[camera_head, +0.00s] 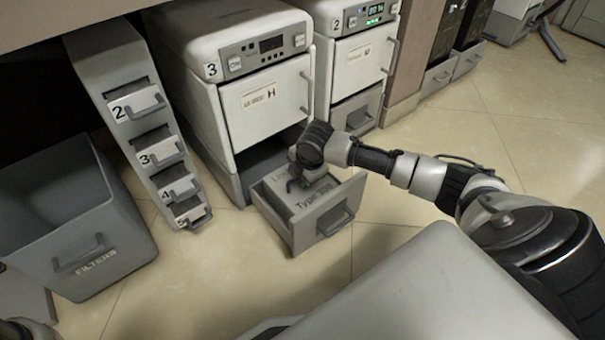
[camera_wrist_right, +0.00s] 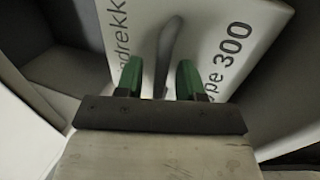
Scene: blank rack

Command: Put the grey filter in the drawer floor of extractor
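The filter (camera_head: 306,191) is a light grey block with dark lettering, lying in the pulled-out drawer of extractor 3 (camera_head: 252,95). In the right wrist view the filter (camera_wrist_right: 235,45) shows "Type 300" and a raised grey handle (camera_wrist_right: 170,45). My right gripper (camera_head: 297,183) is over the filter inside the drawer (camera_head: 324,227). In the wrist view its green fingers (camera_wrist_right: 159,82) stand apart on either side of the handle, with a visible gap on the left. The filter's underside and its contact with the drawer floor are hidden.
A grey bin marked FILTERS (camera_head: 75,240) stands on the floor at left. A slanted rack (camera_head: 133,120) with several numbered slots is beside it. Extractor 2 (camera_head: 357,62) stands to the right of extractor 3. The tiled floor (camera_head: 480,105) is clear at right.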

